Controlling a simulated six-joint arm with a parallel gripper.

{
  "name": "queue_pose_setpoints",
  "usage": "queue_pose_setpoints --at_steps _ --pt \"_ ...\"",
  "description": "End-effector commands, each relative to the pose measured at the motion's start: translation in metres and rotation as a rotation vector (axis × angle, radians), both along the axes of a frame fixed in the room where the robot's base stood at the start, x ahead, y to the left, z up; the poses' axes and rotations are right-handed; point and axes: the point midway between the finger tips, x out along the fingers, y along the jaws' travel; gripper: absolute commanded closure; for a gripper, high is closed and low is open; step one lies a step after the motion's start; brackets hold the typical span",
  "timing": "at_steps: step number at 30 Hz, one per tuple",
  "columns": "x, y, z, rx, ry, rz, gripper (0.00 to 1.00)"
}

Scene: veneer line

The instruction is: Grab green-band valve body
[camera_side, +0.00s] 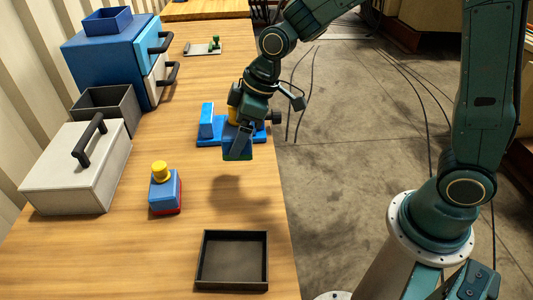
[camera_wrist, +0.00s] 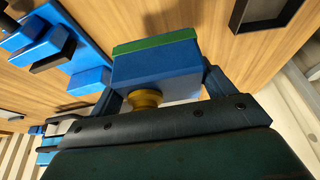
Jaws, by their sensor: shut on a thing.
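The green-band valve body (camera_wrist: 155,72) is a blue block with a green band (camera_wrist: 156,42) at its far end and a yellow knob (camera_wrist: 145,99) facing my wrist. My gripper (camera_wrist: 162,88) is shut on it, one finger on each side. In the side view, my gripper (camera_side: 240,136) points down and holds the valve body (camera_side: 237,154) above the table, with a shadow on the wood below. Its knob is hard to make out there. Another blue valve body (camera_side: 165,192) with a red band and yellow knob stands upright on the table.
A blue fixture (camera_side: 207,126) sits just behind my gripper. A black tray (camera_side: 203,262) lies at the front. A white box (camera_side: 62,180) with a handle, a grey bin (camera_side: 116,101) and a blue cabinet (camera_side: 100,52) line the left.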

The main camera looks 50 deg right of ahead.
Motion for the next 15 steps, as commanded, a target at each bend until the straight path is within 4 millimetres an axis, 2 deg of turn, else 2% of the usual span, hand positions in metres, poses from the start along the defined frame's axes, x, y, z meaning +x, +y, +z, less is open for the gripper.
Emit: queue_pose_setpoints --at_steps 1,6,15 --pt "0.002 0.0 0.014 0.002 -0.009 0.0 0.56" --pt "0.001 0.0 0.047 0.002 -0.007 0.0 0.56" --pt "0.001 0.0 0.081 0.001 -0.004 -0.001 0.56"
